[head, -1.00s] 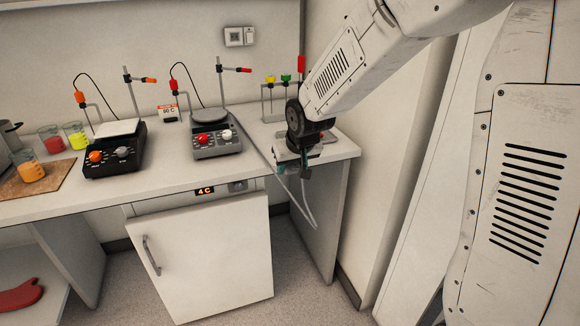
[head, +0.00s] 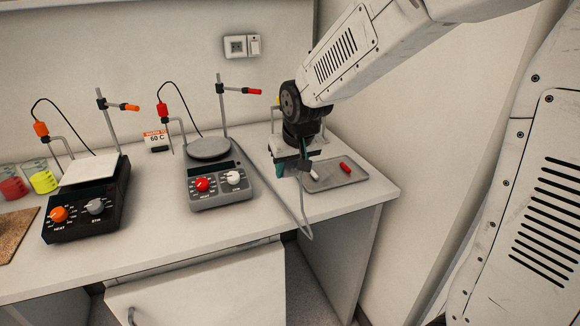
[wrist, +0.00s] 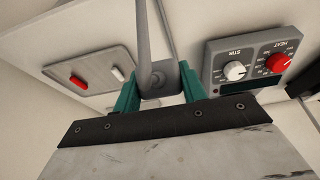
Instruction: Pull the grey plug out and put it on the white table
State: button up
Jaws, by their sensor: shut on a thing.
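My gripper (head: 297,170), with teal fingers, is shut on the grey plug (wrist: 165,80). It holds the plug above the right part of the white table (head: 255,222), beside the tray and right of the grey stirrer. The plug's grey cord (head: 302,215) hangs past the table's front edge in the head view. In the wrist view the plug sits between both fingertips (wrist: 160,92), with the cord running up from it. Whether the plug touches the table cannot be told.
A grey tray (head: 352,180) holds a red bar (head: 345,167) and a white bar (head: 314,175). The grey stirrer (head: 220,190) and black stirrer (head: 85,215) stand to the left. A wall socket (head: 237,47) is above. Bare table lies right of the grey stirrer.

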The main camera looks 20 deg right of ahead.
jog(key=shift+f, duration=3.2)
jog(key=o, duration=1.3)
jog(key=shift+c, duration=0.2)
jog(key=v, duration=0.7)
jog(key=shift+s+r, duration=0.15)
jog(key=shift+r, duration=0.2)
jog(key=s+d+r+g, duration=0.1)
jog(key=s+r, duration=0.2)
jog(key=s, duration=1)
jog(key=s+d+r+g, duration=0.2)
jog(key=s+r, duration=0.1)
jog(key=s, duration=1.1)
jog(key=shift+r, duration=0.25)
